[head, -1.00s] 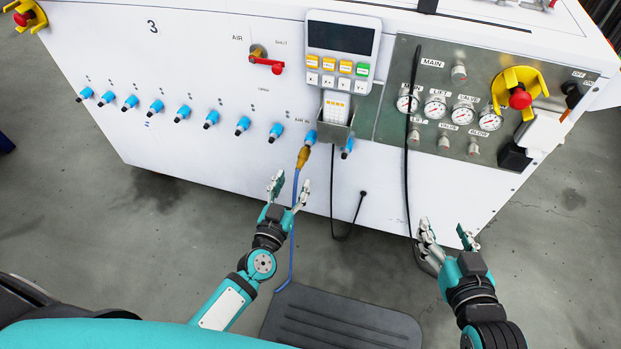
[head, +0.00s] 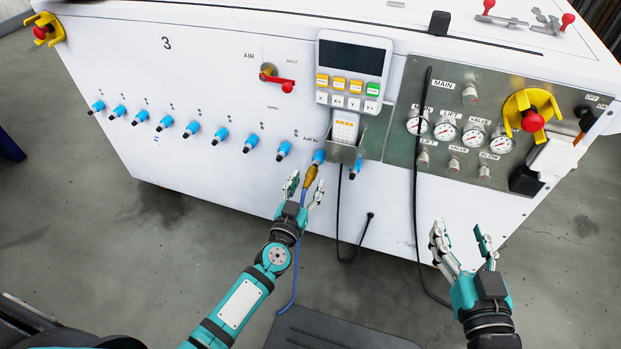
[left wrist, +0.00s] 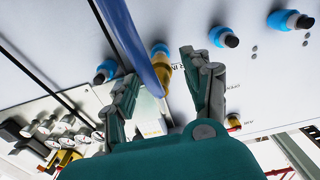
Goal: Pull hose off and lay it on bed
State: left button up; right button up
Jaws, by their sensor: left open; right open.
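The blue hose (head: 294,270) hangs down the front of the white machine. Its brass end (head: 310,177) is on a blue fitting (head: 318,157) labelled as an air inlet. My left gripper (head: 303,188) is open, with its fingers on either side of the hose's brass end. In the left wrist view the hose (left wrist: 135,45) and brass end (left wrist: 160,65) show between the open fingers (left wrist: 158,82); I cannot tell whether they touch. My right gripper (head: 462,240) is open and empty in front of the panel's lower right. The bed is not clearly identifiable.
A row of blue fittings (head: 193,129) runs leftward. A control pendant (head: 352,72) and its holder sit just above the hose. Black cables (head: 416,180) hang to the right. A gauge panel (head: 455,170) and a yellow-ringed emergency stop (head: 532,120) are further right.

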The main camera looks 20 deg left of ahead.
pick_arm(q)
jog(key=shift+w+r, duration=0.1)
jog(key=shift+w, duration=1.35)
pick_arm(e)
jog(key=shift+d+f, duration=0.1)
jog(key=shift+f, duration=0.15)
pick_arm(q)
jog(key=shift+d, duration=0.1)
pick_arm(e)
jog(key=shift+s+f+g, duration=0.1)
jog(key=shift+f+g, duration=0.15)
jog(key=shift+g, duration=0.05)
jog(key=shift+s+d+f+g, duration=0.2)
jog(key=shift+f+g, duration=0.2)
jog(key=shift+f, duration=0.2)
pick_arm(q)
jog(key=shift+p, duration=0.35)
pick_arm(e)
jog(key=shift+s+d+f+g+h, duration=0.1)
jog(key=shift+s+f+g+h, duration=0.15)
jog(key=shift+f+g+h, duration=0.35)
jog(key=shift+f, duration=0.1)
pick_arm(q)
grip_shut()
